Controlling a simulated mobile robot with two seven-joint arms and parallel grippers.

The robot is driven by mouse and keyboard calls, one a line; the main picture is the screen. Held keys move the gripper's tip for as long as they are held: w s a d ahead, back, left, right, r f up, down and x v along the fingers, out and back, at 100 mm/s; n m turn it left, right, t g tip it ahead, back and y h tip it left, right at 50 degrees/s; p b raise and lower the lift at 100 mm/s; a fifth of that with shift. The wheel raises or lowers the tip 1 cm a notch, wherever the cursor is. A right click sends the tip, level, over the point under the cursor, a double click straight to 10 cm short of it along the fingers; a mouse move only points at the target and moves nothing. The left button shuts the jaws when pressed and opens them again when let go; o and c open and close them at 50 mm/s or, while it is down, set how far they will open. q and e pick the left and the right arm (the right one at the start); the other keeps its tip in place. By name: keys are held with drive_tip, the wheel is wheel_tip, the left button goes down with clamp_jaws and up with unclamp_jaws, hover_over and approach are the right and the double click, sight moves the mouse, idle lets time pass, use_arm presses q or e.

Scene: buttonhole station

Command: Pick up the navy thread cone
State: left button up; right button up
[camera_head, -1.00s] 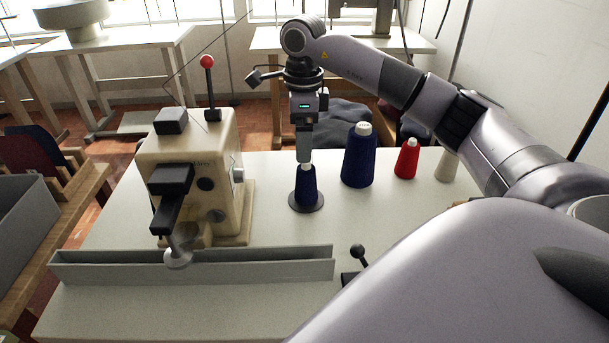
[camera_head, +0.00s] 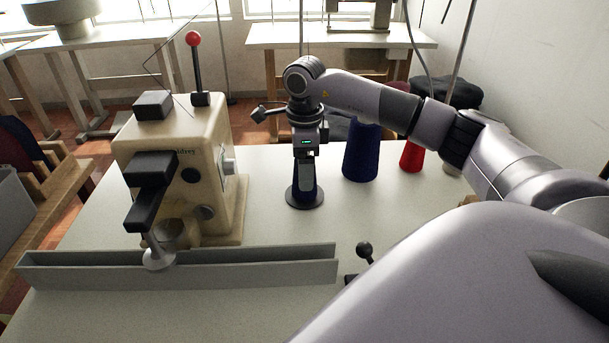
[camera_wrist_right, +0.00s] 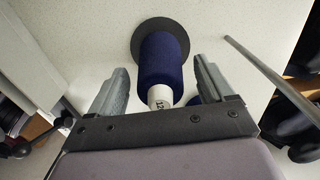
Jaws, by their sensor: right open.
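A small navy thread cone (camera_head: 307,195) stands upright on a dark round base (camera_head: 291,203) on the white table. My right gripper (camera_head: 305,178) points down over it, open, and hides much of it in the head view. In the right wrist view the navy cone (camera_wrist_right: 161,60), with its white tip, lies between the two open fingers, with gaps at both sides. A larger dark blue cone (camera_head: 361,152) stands just right of the gripper. My left gripper is not in view.
A red cone (camera_head: 411,156) stands beyond the large blue one. A beige sewing machine (camera_head: 183,150) stands to the left. A long grey trough (camera_head: 220,271) runs along the front, with a black knob (camera_head: 364,250) beside it. The table between machine and cone is clear.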

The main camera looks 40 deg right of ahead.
drive_tip(key=c, duration=1.2)
drive_tip(key=shift+o, duration=0.2)
wheel_tip(320, 180, up, 11)
drive_tip(key=shift+f+p, duration=0.1)
drive_tip(key=shift+p, duration=0.9)
drive_tip(key=shift+r+p, duration=0.4)
drive_tip(key=shift+p, duration=0.05)
drive_tip(key=shift+f, duration=0.15)
